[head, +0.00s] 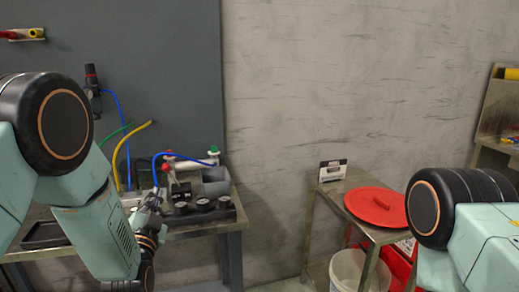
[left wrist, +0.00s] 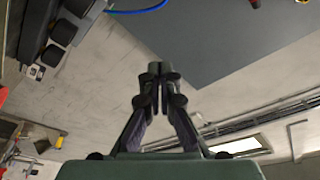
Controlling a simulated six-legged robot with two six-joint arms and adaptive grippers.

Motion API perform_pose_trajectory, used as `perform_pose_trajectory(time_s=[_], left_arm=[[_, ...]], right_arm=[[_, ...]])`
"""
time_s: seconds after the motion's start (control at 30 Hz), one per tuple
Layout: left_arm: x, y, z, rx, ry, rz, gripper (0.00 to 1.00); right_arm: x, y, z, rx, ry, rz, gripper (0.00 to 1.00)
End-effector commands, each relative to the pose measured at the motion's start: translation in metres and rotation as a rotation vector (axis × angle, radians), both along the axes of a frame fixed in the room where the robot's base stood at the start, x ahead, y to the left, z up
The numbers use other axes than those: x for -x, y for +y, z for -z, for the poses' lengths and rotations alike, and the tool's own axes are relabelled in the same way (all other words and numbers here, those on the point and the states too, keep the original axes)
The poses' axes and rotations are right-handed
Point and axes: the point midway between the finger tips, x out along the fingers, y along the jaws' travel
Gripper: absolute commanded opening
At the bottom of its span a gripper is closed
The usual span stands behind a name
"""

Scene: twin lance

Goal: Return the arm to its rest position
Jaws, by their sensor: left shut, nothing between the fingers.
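My left arm comes in from the left in the head view. Its gripper (head: 150,212) is in front of the workbench, close to the bench's equipment in the picture; I cannot tell whether it touches anything there. In the left wrist view the gripper (left wrist: 160,72) has its two fingers together with nothing between them, and the wall lies behind them. Part of my right arm shows at the right edge of the head view, but its gripper is out of view.
The workbench (head: 190,231) carries a black gauge block (head: 200,212), a cylinder and blue, green and yellow hoses. A small metal table (head: 345,187) holds a red lid (head: 376,206) and a small sign (head: 332,170). A white bucket (head: 347,268) stands below. Bare wall lies between bench and table.

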Motion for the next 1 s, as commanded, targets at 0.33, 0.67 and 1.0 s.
perform_pose_trajectory(time_s=[0.33, 0.67, 1.0], left_arm=[[0.02, -0.005, 0.076, 0.296, 0.277, 0.031, 0.0], [0.127, -0.012, 0.208, 0.575, 0.744, -0.07, 0.0], [0.325, -0.021, 0.313, 0.773, 1.288, -0.328, 0.0]], right_arm=[[0.0, 0.0, 0.0, 0.0, 0.001, 0.0, 0.4], [0.0, 0.0, 0.005, 0.0, 0.0, 0.0, 0.4], [0.0, 0.0, 0.015, 0.0, 0.001, 0.0, 0.4]])
